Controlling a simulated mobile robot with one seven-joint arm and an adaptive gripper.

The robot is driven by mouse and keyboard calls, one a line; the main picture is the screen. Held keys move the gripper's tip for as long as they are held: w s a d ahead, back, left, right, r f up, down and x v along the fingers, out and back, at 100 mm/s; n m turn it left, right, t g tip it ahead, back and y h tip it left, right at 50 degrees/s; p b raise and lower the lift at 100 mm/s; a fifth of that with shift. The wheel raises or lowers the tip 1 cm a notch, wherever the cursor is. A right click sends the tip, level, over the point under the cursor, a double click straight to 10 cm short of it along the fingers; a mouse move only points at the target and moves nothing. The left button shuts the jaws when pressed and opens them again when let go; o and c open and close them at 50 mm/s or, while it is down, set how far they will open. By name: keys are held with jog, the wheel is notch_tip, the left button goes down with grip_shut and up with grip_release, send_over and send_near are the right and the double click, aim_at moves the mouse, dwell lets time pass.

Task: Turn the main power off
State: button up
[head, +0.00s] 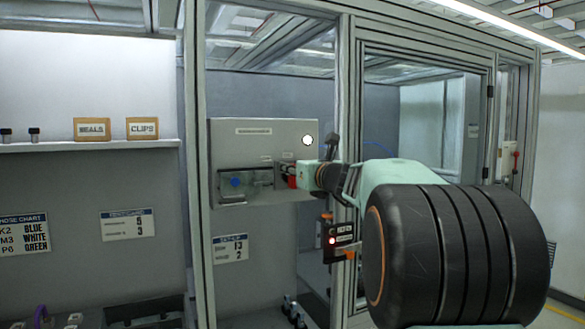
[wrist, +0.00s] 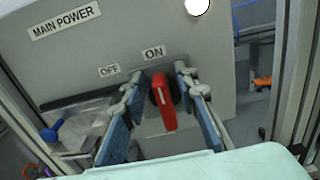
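The main power panel (head: 262,140) is a grey box on the frame in the head view. In the wrist view, its MAIN POWER label (wrist: 65,20) is at the upper left, above an OFF label (wrist: 109,71) and an ON label (wrist: 153,53). A red switch handle (wrist: 163,103) stands below ON. My gripper (wrist: 160,84) is open, with one blue-padded finger on each side of the handle. Gaps show on both sides of it. In the head view my gripper (head: 290,175) is at the panel's lower right, partly hiding the red handle.
A white round lamp (head: 307,140) glows on the panel. A blue knob (head: 236,182) sits left of the handle. A dark box with a red light (head: 333,240) hangs below my arm. Frame posts stand on both sides of the panel. A shelf (head: 88,146) with boxes is at left.

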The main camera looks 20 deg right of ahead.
grip_shut()
jog(key=shift+f, duration=0.15)
